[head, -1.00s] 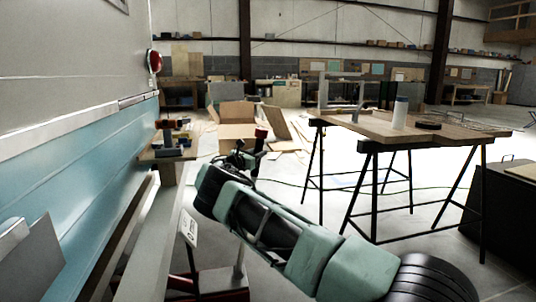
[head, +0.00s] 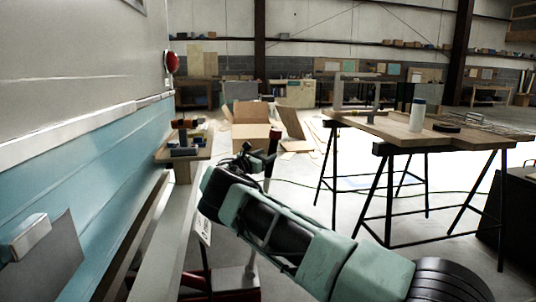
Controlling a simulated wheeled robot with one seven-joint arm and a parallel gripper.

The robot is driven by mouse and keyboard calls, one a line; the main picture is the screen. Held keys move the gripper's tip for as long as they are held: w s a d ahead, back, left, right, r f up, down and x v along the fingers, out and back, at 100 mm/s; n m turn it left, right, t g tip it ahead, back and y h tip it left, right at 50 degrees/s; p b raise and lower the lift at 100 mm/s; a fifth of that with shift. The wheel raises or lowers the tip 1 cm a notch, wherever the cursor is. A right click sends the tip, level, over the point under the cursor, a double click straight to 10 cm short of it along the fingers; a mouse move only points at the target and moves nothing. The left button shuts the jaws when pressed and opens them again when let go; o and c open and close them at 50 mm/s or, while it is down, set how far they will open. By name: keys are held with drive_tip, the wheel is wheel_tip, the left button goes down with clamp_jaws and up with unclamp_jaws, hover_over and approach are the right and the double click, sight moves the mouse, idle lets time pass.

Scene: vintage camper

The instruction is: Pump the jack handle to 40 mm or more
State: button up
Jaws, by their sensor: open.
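The jack's red base (head: 222,284) is on the floor at the bottom of the head view, partly hidden behind my arm. A pale rod (head: 251,266) rises from it and passes behind the arm. A dark, reddish-topped handle end (head: 272,140) shows just beyond my gripper, in line with that rod. My gripper (head: 245,158) is open, small and dark at the far end of my arm, close to the handle's left side. I cannot tell whether its fingers touch the handle or stand around it.
The blue and grey camper wall (head: 85,185) runs along the left, with a pale beam (head: 165,250) below it. A small wooden shelf (head: 166,157) with blocks juts out beside it. A trestle table (head: 395,127) stands at right. Cardboard boxes (head: 250,137) lie behind on open floor.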

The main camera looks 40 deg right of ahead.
drive_tip(key=s+a+f+p, duration=0.1)
drive_tip(key=a+p, duration=0.1)
drive_tip(key=a, duration=1.3)
drive_tip(key=shift+s+f, duration=0.2)
drive_tip(key=shift+s, duration=0.1)
